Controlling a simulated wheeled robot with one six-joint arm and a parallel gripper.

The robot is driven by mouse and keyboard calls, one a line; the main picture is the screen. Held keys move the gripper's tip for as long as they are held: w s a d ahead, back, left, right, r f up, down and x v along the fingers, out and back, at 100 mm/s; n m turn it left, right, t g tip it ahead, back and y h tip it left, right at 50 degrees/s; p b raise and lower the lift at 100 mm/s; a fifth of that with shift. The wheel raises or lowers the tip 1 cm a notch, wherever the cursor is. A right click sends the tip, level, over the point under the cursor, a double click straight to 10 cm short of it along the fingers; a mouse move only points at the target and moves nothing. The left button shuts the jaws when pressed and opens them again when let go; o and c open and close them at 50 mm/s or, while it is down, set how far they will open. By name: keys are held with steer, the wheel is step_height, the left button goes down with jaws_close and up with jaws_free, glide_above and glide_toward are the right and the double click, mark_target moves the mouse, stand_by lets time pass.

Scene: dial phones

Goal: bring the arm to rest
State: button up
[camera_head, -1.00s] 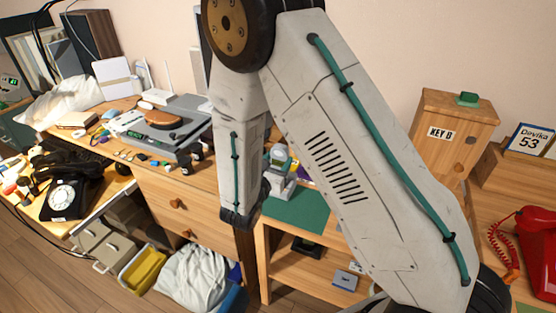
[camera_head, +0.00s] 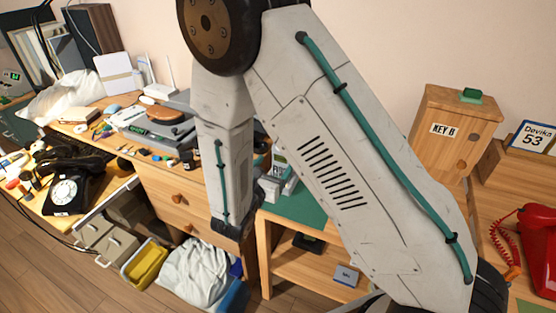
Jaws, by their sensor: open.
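My arm fills the middle of the picture. Its upper link (camera_head: 345,150), light grey with a green cable, slopes from the lower right up to a dark round joint (camera_head: 215,25). From there my forearm (camera_head: 222,150) hangs down in front of the wooden desk. It ends in a dark wrist part (camera_head: 235,228) before the drawers. My gripper's fingers do not show; they are out of sight behind or beyond the wrist, so nothing can be seen in them.
A red phone (camera_head: 538,250) stands at the right, near a wooden box marked KEY B (camera_head: 450,150) and a Devika 53 sign (camera_head: 532,137). A black dial phone (camera_head: 68,190) is at the left. A yellow bin (camera_head: 145,265) and white bag (camera_head: 195,272) are below the desk.

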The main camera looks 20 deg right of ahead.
steer(key=s+d+r+m+g+y, duration=0.1)
steer(key=s+d+r+m+g, duration=0.25)
steer(key=s+m+g, duration=0.45)
steer(key=s+d+r+m+g, duration=0.35)
steer(key=s+m+g, duration=0.35)
steer(key=s, duration=0.3)
steer(key=s+r+m+t+y, duration=0.3)
steer(key=s+r+m+y, duration=0.8)
steer(key=s+r+m, duration=0.1)
steer(key=shift+a+r+t+y, duration=0.3)
steer(key=shift+r+y, duration=0.1)
steer(key=shift+r, duration=0.5)
